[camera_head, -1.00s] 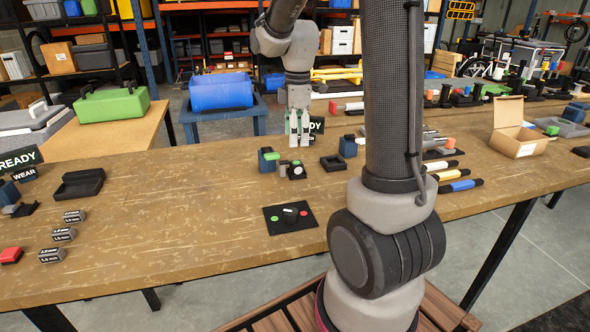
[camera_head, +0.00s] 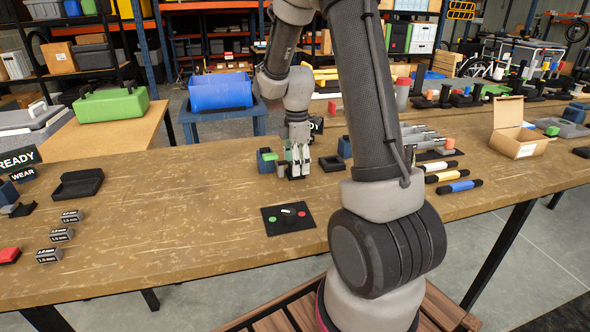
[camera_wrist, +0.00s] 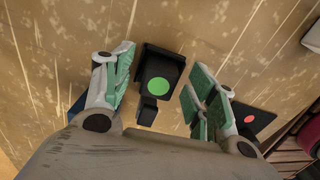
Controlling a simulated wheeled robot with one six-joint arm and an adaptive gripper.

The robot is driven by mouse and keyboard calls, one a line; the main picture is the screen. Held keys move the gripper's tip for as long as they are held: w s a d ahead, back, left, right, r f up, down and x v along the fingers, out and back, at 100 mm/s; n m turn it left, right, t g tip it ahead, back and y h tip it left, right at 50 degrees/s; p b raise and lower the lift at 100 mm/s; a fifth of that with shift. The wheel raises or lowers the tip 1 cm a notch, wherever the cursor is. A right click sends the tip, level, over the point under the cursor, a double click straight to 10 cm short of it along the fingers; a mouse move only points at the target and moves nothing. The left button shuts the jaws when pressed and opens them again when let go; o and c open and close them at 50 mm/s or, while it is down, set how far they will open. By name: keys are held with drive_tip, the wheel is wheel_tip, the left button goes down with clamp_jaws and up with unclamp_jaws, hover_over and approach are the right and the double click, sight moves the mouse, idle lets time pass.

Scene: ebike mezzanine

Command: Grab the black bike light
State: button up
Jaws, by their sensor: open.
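The black bike light, a small dark block with a round green spot (camera_wrist: 157,97), lies on the wooden bench between my gripper's fingers in the wrist view. My gripper (camera_wrist: 163,74) is open, with green-padded fingers on the light's left and right and visible gaps on both sides. In the head view, my gripper (camera_head: 297,170) points down low over the bench and mostly hides the light. I cannot tell the exact height of the fingertips above the bench.
A blue block with green (camera_head: 266,160) stands close left of my gripper. A black panel with green and red spots (camera_head: 279,228) lies in front. A black tray (camera_head: 332,164) is to the right.

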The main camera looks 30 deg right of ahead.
drive_tip(key=shift+c, duration=0.5)
drive_tip(key=c, duration=1)
drive_tip(key=shift+r, duration=0.1)
